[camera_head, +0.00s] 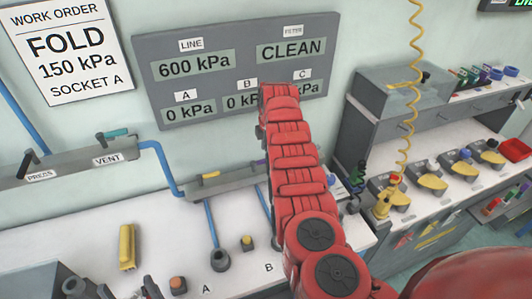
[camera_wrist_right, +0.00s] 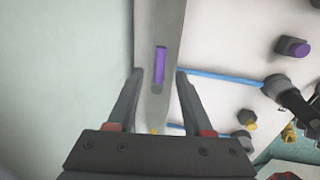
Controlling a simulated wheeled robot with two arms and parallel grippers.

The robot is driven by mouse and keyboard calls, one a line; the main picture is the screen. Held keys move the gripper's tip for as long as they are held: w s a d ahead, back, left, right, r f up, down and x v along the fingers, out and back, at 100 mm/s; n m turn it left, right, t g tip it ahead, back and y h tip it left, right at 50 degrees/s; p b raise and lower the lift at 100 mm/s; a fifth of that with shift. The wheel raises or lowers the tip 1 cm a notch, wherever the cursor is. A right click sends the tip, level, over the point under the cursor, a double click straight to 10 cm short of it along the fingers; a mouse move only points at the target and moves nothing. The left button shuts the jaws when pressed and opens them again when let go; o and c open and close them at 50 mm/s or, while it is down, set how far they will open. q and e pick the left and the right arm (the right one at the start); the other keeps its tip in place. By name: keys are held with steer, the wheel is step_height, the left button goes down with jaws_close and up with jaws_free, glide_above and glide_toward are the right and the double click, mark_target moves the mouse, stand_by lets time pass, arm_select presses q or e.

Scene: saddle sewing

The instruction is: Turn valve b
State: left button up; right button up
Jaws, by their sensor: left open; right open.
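A grey valve manifold (camera_head: 185,190) runs along the wall under the display, with a yellow handle (camera_head: 210,175) at its left and a purple handle (camera_head: 258,162) beside my red right arm. By position, the purple handle is over the hose leading toward label B; I see no label on the valve itself. In the right wrist view, my right gripper (camera_wrist_right: 155,100) is open, its fingers either side of the manifold bar, with the purple handle (camera_wrist_right: 160,67) ahead between them. No contact is visible. My left gripper (camera_head: 128,290) is open at the bottom left edge, partly cut off.
The display (camera_head: 220,65) hangs above. Blue hoses (camera_head: 211,225) run down to the bench sockets (camera_head: 221,260). A yellow block (camera_head: 127,246) and a yellow plug (camera_head: 247,241) are on the bench. A second station (camera_head: 400,115) stands right, with a coiled yellow hose (camera_head: 409,120).

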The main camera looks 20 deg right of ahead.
steer(key=shift+w+f+b, duration=0.2)
steer(key=shift+f+b, duration=0.15)
steer(key=shift+f, duration=0.7)
steer(key=shift+w+f+b, duration=0.2)
steer(key=shift+f+b, duration=0.1)
steer(key=shift+f, duration=0.75)
jaws_close()
